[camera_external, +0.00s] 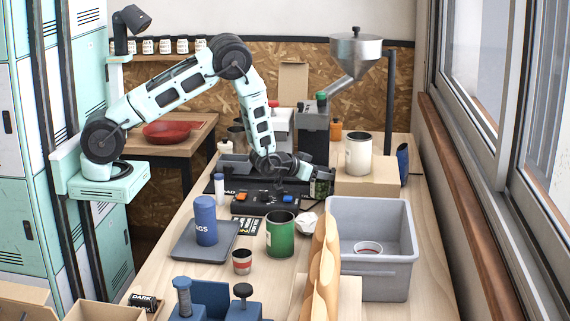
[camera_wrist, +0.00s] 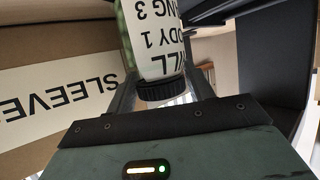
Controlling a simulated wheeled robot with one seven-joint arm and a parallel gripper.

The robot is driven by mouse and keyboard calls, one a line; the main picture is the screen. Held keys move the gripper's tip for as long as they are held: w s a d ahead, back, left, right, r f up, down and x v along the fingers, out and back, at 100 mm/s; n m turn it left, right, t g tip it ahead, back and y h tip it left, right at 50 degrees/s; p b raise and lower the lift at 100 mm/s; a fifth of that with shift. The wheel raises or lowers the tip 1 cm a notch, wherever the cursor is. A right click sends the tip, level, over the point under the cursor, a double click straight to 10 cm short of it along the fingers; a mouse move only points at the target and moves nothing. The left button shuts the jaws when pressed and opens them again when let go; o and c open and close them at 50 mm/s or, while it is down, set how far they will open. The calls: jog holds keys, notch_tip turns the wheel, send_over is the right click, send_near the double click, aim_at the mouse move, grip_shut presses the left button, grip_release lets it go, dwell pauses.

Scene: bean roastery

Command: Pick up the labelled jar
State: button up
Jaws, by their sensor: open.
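The labelled jar (camera_wrist: 160,42) shows in the wrist view with a white label in black print, a green part at its left side and a black ribbed cap. Its cap end lies between the two fingers of my gripper (camera_wrist: 162,92), which stand apart. I cannot tell whether either finger touches it. In the external view, a small jar with green and pale parts (camera_external: 320,187) stands at the right end of my wrist, in front of a cardboard box. My gripper (camera_external: 308,172) is at its upper part there, with its fingers largely hidden.
A cardboard box (camera_wrist: 45,72) with a printed "SLEEVE" label is close beside the jar. A grey bin (camera_external: 372,277) stands to the right. A green can (camera_external: 280,238), a blue canister (camera_external: 205,222) and a hopper grinder (camera_external: 356,50) are also around the bench.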

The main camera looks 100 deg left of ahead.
jog(key=shift+w+a+f, duration=0.1)
jog(key=c, duration=0.7)
jog(key=shift+c, duration=0.2)
